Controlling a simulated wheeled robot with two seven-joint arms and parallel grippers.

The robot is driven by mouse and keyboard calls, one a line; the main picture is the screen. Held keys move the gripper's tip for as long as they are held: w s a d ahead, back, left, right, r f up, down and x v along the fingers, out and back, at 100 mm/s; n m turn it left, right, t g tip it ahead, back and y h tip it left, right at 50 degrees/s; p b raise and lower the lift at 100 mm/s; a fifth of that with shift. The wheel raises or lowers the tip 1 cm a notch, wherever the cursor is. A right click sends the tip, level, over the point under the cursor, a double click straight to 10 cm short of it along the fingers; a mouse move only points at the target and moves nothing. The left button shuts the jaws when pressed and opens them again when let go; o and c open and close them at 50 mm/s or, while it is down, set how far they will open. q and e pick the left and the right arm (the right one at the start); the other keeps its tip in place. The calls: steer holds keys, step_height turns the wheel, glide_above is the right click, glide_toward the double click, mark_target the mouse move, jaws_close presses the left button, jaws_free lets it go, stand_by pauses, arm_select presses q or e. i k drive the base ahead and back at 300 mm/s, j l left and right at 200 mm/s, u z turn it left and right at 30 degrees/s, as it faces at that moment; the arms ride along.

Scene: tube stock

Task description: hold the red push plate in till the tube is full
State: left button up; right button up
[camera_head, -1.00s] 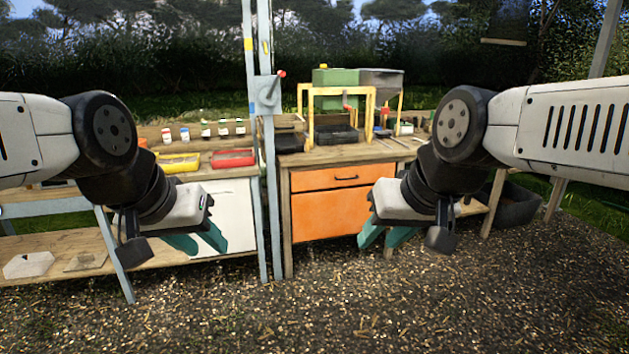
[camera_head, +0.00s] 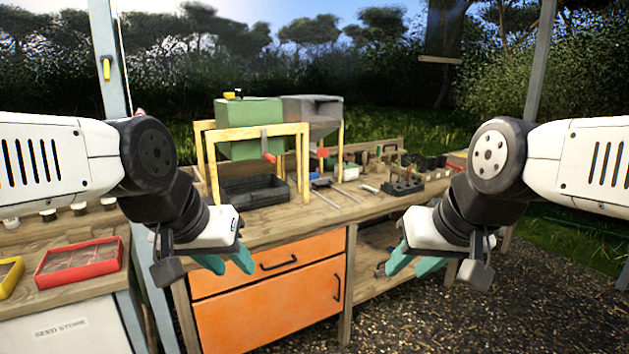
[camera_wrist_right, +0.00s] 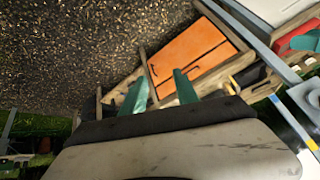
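A green hopper (camera_head: 249,128) and a grey hopper (camera_head: 312,112) stand on a yellow frame on the wooden bench. A small red part (camera_head: 267,147) shows at the green hopper's front, and another (camera_head: 322,153) below the grey hopper; I cannot tell which is the push plate. No tube is clearly identifiable. My left gripper (camera_head: 227,264) is open and empty in front of the orange cabinet. My right gripper (camera_head: 415,265) is open and empty before the bench's right part; its parted green fingers also show in the right wrist view (camera_wrist_right: 160,92). Both are well short of the hoppers.
A black tray (camera_head: 228,196) sits below the green hopper. A dark rack (camera_head: 403,188) and several small items stand right of it. A red seed tray (camera_head: 40,275) is on the left bench beside a blue-grey post (camera_head: 112,75). Gravel ground is open at right.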

mark_target(322, 152)
steer(key=i, duration=0.5)
steer(key=i+j+u, duration=0.15)
steer(key=i, duration=0.35)
steer(key=i+j+u, duration=0.1)
steer(key=i+j, duration=0.2)
steer(key=i, duration=0.15)
steer(key=i+j+u, duration=0.15)
steer(key=i, duration=0.35)
